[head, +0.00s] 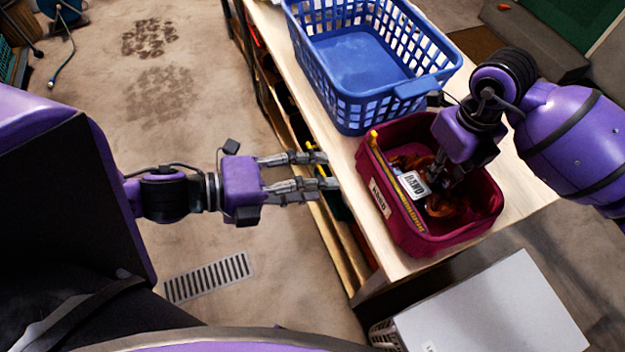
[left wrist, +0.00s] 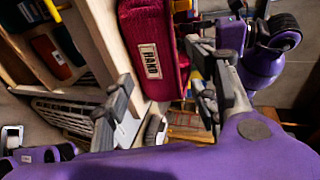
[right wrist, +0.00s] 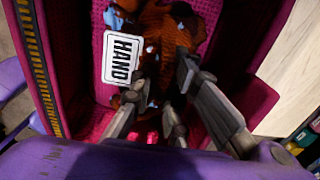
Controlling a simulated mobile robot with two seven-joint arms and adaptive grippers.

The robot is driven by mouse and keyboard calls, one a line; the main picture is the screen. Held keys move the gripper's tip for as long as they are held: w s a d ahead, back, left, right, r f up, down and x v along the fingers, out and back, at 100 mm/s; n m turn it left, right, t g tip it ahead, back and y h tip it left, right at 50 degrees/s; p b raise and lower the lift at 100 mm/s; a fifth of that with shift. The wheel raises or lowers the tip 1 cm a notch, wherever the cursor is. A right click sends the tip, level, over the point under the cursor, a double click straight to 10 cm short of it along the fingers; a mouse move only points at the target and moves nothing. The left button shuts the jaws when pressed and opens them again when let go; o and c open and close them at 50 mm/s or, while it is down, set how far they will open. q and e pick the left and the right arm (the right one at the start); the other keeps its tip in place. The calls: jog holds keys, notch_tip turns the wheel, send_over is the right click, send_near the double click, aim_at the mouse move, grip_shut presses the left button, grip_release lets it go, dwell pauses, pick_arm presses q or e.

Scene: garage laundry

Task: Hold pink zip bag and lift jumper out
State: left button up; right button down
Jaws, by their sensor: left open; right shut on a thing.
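The pink zip bag (head: 408,240) stands open on the wooden bench, with a yellow zip along its edge and a HAND label on its side. It also shows in the left wrist view (left wrist: 152,30). The orange-brown jumper (head: 440,206) lies inside, with a white HAND tag; it shows in the right wrist view (right wrist: 165,32). My right gripper (head: 438,200) reaches down into the bag and is shut on the jumper (right wrist: 152,98). My left gripper (head: 330,172) is open and empty, just left of the bag and apart from it.
A blue laundry basket (head: 408,88) stands on the bench (head: 335,208) directly behind the bag and looks empty. A white box (head: 490,310) stands below the bench's front end. Shelves lie under the bench's left side. The floor at left is mostly clear.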

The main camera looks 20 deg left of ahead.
aim_at(378, 180)
pick_arm(q)
jog(key=shift+s+d+r+m, duration=0.1)
jog(key=shift+d+r+m, duration=0.2)
jog(key=shift+m, duration=0.4)
jog(key=x, duration=1.2)
jog(key=shift+c, duration=0.4)
grip_shut()
jog(key=shift+s+f, duration=0.1)
